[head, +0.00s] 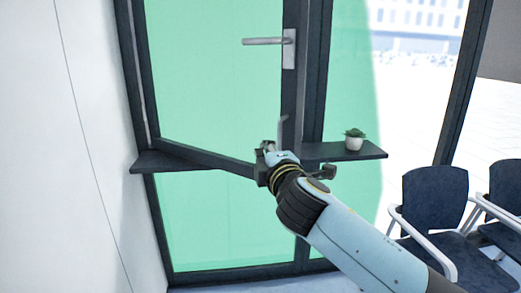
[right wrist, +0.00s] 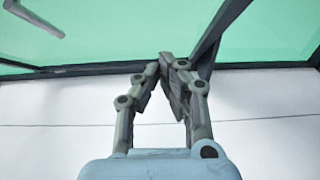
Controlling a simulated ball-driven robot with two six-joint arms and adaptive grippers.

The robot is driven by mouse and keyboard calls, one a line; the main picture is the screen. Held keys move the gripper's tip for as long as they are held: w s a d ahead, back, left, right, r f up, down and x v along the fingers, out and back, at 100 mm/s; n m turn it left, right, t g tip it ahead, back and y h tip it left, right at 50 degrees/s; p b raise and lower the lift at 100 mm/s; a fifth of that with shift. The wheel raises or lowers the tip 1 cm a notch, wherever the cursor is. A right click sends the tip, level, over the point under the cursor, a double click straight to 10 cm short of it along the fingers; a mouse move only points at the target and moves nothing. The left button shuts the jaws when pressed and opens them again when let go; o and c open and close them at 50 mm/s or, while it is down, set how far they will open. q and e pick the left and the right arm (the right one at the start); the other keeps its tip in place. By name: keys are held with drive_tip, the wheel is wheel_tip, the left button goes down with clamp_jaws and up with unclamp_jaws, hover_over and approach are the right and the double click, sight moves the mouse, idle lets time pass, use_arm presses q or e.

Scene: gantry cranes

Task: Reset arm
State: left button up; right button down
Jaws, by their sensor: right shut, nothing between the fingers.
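My right arm (head: 345,232), light blue with dark joints, reaches from the lower right toward the glass door. My right gripper (head: 268,148) is at its end, in front of the dark door frame, below the metal door handle (head: 265,41). In the right wrist view the gripper (right wrist: 167,58) is shut, its fingertips together with nothing between them. Part of the gripper is hidden by the wrist in the head view. My left gripper is not in view.
The door's green-tinted glass (head: 215,75) has dark frames and a crossbar. A dark shelf (head: 372,153) holds a small potted plant (head: 354,140) right of the gripper. Dark blue chairs (head: 434,195) stand at the right. A white wall (head: 75,150) is at the left.

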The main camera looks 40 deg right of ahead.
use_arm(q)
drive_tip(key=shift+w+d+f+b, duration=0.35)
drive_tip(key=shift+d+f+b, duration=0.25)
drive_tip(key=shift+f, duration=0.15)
use_arm(e)
drive_tip(key=v, duration=0.6)
drive_tip(key=shift+s+d, duration=0.2)
drive_tip(key=shift+s, duration=0.15)
drive_tip(key=shift+r, duration=0.1)
